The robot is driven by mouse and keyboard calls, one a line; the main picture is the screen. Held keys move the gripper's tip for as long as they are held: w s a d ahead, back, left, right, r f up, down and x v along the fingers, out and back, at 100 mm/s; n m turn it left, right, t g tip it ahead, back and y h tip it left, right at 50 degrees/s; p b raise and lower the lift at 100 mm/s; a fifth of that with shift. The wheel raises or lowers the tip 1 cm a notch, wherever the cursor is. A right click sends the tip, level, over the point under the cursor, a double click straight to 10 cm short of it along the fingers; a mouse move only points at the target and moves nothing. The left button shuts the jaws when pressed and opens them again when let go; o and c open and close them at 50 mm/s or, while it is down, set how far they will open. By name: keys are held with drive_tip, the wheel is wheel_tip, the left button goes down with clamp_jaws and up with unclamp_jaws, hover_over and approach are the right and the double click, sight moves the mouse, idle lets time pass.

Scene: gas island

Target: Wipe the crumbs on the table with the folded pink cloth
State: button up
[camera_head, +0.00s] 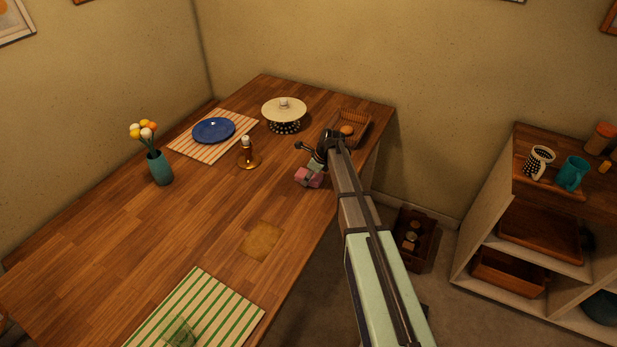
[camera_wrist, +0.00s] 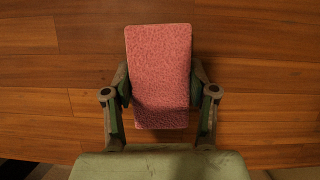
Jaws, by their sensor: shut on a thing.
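The folded pink cloth (camera_head: 309,177) is at the right side of the wooden table (camera_head: 215,210). My gripper (camera_head: 315,168) is shut on it. In the wrist view the pink cloth (camera_wrist: 158,75) stands between the two fingers of my gripper (camera_wrist: 159,92), with bare table boards around it. I cannot tell whether the cloth touches the table. A tan, crumb-coloured patch (camera_head: 262,241) lies on the table nearer the front, down and left of the cloth.
A blue plate (camera_head: 213,130) and a flower vase (camera_head: 159,167) are farther left. A green-striped mat (camera_head: 215,305) with a glass lies in front. The table's middle is clear.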

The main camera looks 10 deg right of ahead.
drive_tip(key=shift+w+d+r+p, duration=0.15)
drive_tip(key=shift+w+d+p, duration=0.05)
drive_tip(key=shift+p, duration=0.1)
drive_tip(key=r, duration=0.1)
drive_tip(key=r+p, duration=0.1)
drive_tip(key=shift+s+a+r, duration=0.15)
drive_tip(key=shift+s+r, duration=0.05)
drive_tip(key=shift+r, duration=0.2)
drive_tip(key=shift+r+p, duration=1.25)
drive_tip(key=shift+r, duration=1.15)
